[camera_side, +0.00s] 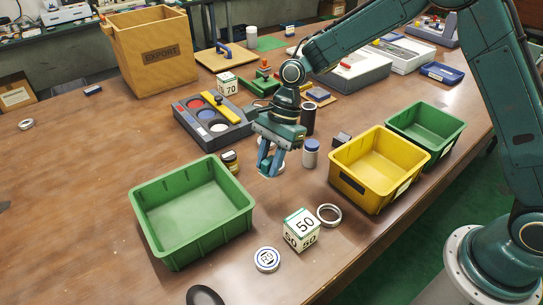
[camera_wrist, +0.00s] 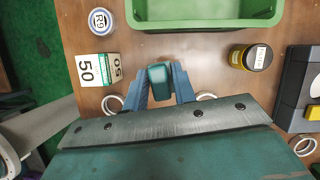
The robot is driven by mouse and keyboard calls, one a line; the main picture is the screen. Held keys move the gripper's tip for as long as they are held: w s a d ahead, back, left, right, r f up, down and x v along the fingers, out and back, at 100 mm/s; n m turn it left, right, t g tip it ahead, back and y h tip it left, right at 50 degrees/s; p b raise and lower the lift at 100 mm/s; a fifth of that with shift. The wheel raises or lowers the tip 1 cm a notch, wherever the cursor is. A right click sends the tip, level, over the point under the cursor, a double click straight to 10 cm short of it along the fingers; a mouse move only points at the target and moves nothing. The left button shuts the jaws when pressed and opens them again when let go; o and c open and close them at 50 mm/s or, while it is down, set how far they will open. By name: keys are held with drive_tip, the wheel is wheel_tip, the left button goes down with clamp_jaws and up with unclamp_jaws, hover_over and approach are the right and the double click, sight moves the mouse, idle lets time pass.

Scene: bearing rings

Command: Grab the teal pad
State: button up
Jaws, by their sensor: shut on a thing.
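My gripper (camera_side: 270,165) points down over the table, between the open green bin and the small blue-capped jar. In the wrist view, my gripper (camera_wrist: 161,84) has its two blue fingers shut on the teal pad (camera_wrist: 160,76), a small rounded dark-teal block held between the tips. In the side view the pad cannot be made out among the fingers. A pale ring (camera_side: 270,174) lies on the table around or just behind the fingertips. How high the pad is above the table is hard to tell.
A green bin (camera_side: 140,212) stands at front left; yellow (camera_side: 425,170) and green (camera_side: 460,140) bins stand right. Close by are a yellow-black jar (camera_wrist: 251,57), a blue-capped jar (camera_side: 310,158), a "50" block (camera_side: 301,230) and a ring (camera_side: 329,214). The left table is mostly clear.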

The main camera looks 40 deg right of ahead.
sight(269, 159)
wheel_tip(269, 159, up, 9)
drive_tip(key=shift+r, duration=0.1)
idle(0.7)
